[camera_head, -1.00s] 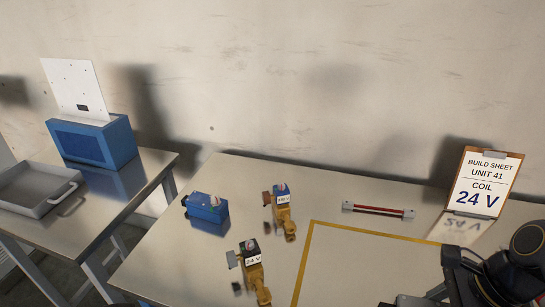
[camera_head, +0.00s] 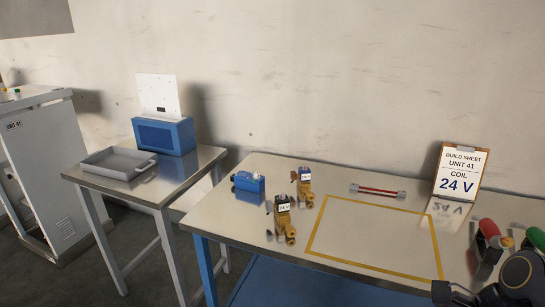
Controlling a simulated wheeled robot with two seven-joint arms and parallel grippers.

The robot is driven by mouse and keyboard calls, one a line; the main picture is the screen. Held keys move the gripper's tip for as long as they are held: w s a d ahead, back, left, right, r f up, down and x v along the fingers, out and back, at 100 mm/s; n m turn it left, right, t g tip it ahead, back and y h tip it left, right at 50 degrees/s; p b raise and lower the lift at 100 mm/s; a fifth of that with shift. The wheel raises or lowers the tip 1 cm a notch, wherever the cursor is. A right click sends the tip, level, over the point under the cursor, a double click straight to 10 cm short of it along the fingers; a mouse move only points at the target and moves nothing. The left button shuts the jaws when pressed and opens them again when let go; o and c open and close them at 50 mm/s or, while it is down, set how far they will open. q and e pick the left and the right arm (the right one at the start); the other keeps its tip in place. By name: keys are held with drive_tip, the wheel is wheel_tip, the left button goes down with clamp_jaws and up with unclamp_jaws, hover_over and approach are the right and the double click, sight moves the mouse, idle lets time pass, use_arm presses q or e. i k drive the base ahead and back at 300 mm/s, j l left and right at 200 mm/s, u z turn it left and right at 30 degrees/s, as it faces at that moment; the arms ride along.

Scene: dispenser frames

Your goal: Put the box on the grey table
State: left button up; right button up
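A blue box (camera_head: 165,136) with a white panel (camera_head: 158,95) standing up behind its top sits at the back of a small grey metal table (camera_head: 175,186) on the left. A smaller blue box-like part (camera_head: 249,182) lies on the larger worktable (camera_head: 235,215). I cannot tell from the picture alone which of these is the box meant. My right arm's dark end (camera_head: 462,294) shows at the lower right, over the worktable's front right corner; its fingers are too unclear to tell open or shut. My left gripper is not in view.
A grey tray (camera_head: 119,163) stands on the small table's front left. Brass valves (camera_head: 285,228) with coils, a red rod part (camera_head: 377,191), a yellow outlined area (camera_head: 375,235) and a build sheet (camera_head: 461,172) are on the worktable. A white cabinet (camera_head: 48,165) stands far left.

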sight(176, 168)
drive_tip(key=i+j+u, duration=0.3)
drive_tip(key=u, duration=0.2)
drive_tip(key=i+j+u, duration=0.25)
drive_tip(key=u, duration=0.25)
drive_tip(key=i+j, duration=0.15)
drive_tip(key=i, duration=0.5)
drive_tip(key=i+j, duration=0.2)
drive_tip(key=i, duration=0.45)
drive_tip(key=i+j, duration=0.15)
drive_tip(key=i, duration=0.55)
